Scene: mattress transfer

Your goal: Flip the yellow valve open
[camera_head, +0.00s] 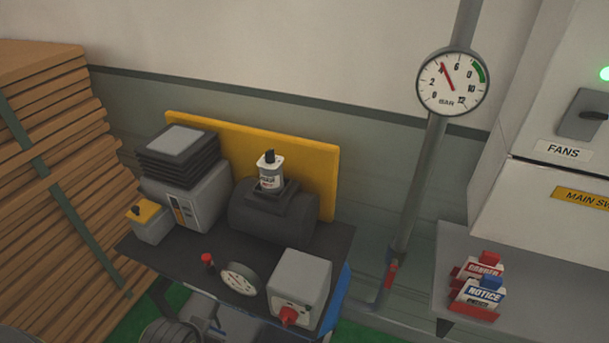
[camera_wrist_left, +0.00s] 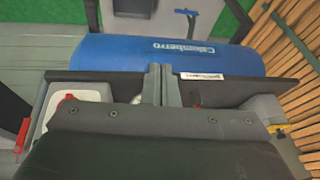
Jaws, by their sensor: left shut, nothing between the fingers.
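No plainly yellow valve handle shows. A small grey box with a yellow top and black knob (camera_head: 143,212) sits at the left end of the compressor's black deck (camera_head: 325,248); I cannot tell if it is the valve. A sliver of yellow also shows at the right of the left wrist view (camera_wrist_left: 278,128). A red lever (camera_head: 391,273) is low on the grey wall pipe. My left gripper (camera_wrist_left: 162,84) is shut and empty, in line with the black deck and blue tank (camera_wrist_left: 165,54); contact cannot be told.
The deck holds a gauge (camera_head: 240,278), a grey box with a red knob (camera_head: 299,283) and a black motor (camera_head: 270,212). A stack of wooden boards (camera_head: 60,190) stands left. A pressure gauge (camera_head: 452,82) is on the pipe. A grey bench (camera_head: 470,245) with signs is right.

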